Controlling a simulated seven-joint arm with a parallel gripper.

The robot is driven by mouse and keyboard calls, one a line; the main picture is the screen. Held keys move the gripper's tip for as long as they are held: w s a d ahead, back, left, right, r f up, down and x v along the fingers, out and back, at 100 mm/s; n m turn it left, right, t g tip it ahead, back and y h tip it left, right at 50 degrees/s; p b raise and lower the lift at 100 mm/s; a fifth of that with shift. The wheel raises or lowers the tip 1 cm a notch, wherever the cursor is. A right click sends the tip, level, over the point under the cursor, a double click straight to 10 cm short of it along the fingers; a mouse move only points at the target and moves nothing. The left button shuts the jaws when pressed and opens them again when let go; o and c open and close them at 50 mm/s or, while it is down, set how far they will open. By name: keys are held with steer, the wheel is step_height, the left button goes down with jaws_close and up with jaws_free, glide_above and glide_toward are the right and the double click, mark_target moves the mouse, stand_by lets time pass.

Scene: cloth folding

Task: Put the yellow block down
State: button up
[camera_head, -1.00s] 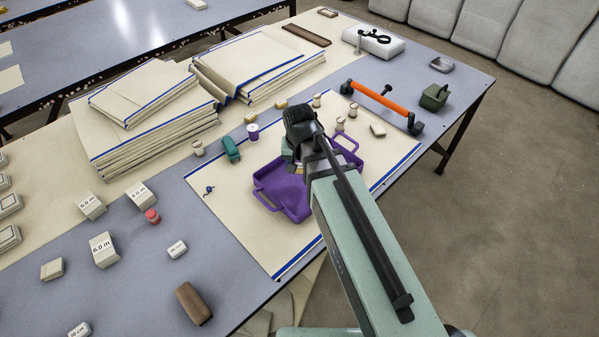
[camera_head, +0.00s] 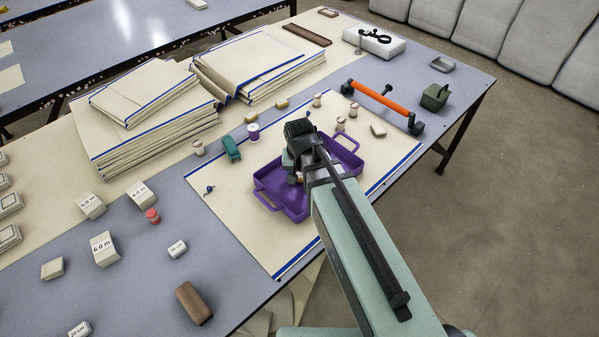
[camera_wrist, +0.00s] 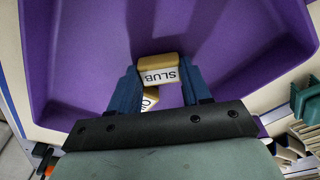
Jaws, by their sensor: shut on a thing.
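The yellow block (camera_wrist: 158,62) has a white label reading "SLUB" and sits between the two blue fingers of my gripper (camera_wrist: 160,75) in the wrist view. The gripper is shut on it. A second labelled block (camera_wrist: 150,98) shows partly behind it, nearer the palm. The purple tray (camera_head: 272,200) lies on the cream cloth, and my gripper is over its inside. The tray floor (camera_wrist: 92,60) fills most of the wrist view. I cannot tell whether the block touches the tray floor.
An orange-handled bar (camera_head: 380,104) lies to the right. Folded cloth stacks (camera_head: 150,140) stand at the back left.

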mark_target(299, 185)
steer(key=o, duration=1)
steer(key=shift+s+r, duration=0.3)
steer(key=shift+r, duration=1.7)
steer(key=shift+s+r, duration=0.3)
steer(key=shift+r, duration=1.75)
steer(key=shift+s+r, duration=0.3)
steer(key=shift+r, duration=1.7)
steer(key=shift+o, duration=0.6)
